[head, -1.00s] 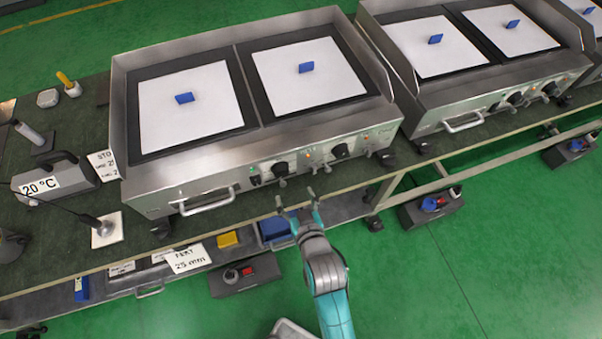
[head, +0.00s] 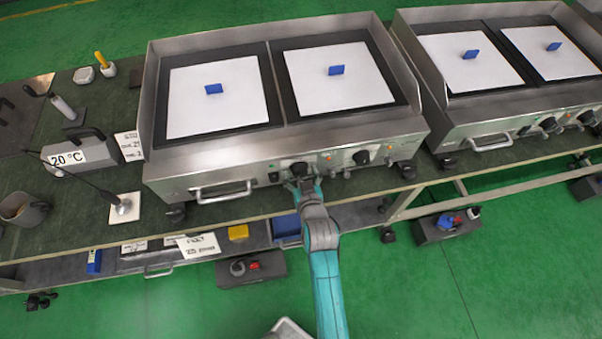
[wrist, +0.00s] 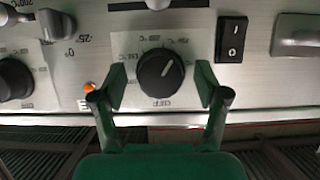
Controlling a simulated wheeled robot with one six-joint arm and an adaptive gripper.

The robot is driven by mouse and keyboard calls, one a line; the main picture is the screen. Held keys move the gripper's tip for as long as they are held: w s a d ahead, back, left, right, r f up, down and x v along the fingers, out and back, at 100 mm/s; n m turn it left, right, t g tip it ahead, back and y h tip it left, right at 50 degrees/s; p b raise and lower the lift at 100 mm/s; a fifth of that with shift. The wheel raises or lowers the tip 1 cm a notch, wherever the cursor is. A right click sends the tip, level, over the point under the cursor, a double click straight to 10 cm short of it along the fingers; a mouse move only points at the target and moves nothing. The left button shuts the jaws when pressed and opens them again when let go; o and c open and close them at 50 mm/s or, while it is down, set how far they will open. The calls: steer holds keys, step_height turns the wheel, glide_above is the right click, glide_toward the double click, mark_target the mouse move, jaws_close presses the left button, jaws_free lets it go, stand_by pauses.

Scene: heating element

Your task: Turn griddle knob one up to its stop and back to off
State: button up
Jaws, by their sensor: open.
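The griddle (head: 215,145) stands on the bench with its control panel facing me. Its left black knob (head: 300,169) is the one at my gripper (head: 303,184). In the wrist view this knob (wrist: 163,74) sits between the two fingers of my gripper (wrist: 162,88), which are open, one on each side. Gaps seem to show between knob and fingers; contact is hard to tell. The knob's white mark points up and slightly right in that view, away from the OFF label (wrist: 162,103) below it. The second black knob (head: 361,157) is to the right.
A rocker switch (wrist: 231,40) is close beside the knob, and an orange lamp (wrist: 89,87) is on the other side. A drawer handle (head: 222,193) sticks out at the panel's left. A second griddle (head: 470,125) stands to the right.

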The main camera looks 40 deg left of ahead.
steer(key=c, duration=1.2)
steer(key=o, duration=1.2)
steer(key=v, duration=1.2)
